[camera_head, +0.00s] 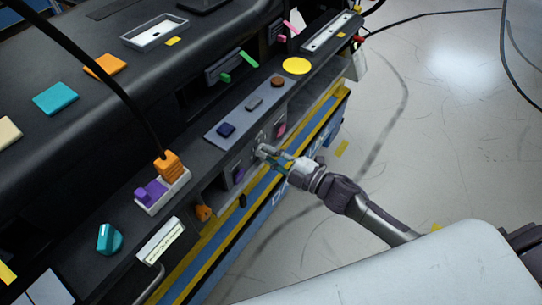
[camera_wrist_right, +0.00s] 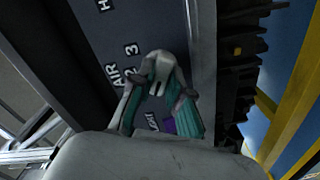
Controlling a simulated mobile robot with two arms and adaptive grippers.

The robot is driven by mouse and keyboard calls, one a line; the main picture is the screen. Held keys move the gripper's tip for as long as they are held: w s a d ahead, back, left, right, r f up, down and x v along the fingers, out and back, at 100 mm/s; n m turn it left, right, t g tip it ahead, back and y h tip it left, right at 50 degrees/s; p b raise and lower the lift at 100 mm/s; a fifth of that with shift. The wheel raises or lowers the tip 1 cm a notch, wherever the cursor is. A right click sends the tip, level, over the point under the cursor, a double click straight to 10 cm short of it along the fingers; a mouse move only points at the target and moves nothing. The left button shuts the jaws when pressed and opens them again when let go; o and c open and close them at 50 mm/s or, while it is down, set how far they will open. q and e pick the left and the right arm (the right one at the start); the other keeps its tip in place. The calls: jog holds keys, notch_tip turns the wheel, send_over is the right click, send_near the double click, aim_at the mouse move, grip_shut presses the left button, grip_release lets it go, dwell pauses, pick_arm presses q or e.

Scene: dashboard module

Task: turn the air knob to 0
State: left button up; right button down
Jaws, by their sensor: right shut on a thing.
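The air knob (camera_wrist_right: 160,68) is light grey, on a dark panel (camera_wrist_right: 105,48) lettered AIR with the digits 2 and 3 readable beside it. My right gripper (camera_wrist_right: 160,95) has its two teal-padded fingers on either side of the knob, shut on it. In the head view my right gripper (camera_head: 263,152) reaches in from the right to the front face of the dashboard module, where the fingers mostly hide the knob. The 0 mark cannot be made out, nor can the exact mark the knob points at. My left gripper is out of view.
A purple part (camera_head: 238,174) and a pink part (camera_head: 281,130) sit on the front face on either side of the gripper. Above is a grey strip (camera_head: 235,120) with several buttons. A yellow and blue edge (camera_head: 262,190) runs below. Open floor (camera_head: 440,140) lies to the right.

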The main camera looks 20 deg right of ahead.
jog(key=n+b, duration=0.1)
jog(key=n, duration=0.4)
jog(key=shift+n+b, duration=0.4)
dwell(0.4)
jog(key=c, duration=1.1)
grip_release()
jog(key=shift+a, duration=0.1)
jog(key=v, duration=1.2)
jog(key=shift+w, duration=0.1)
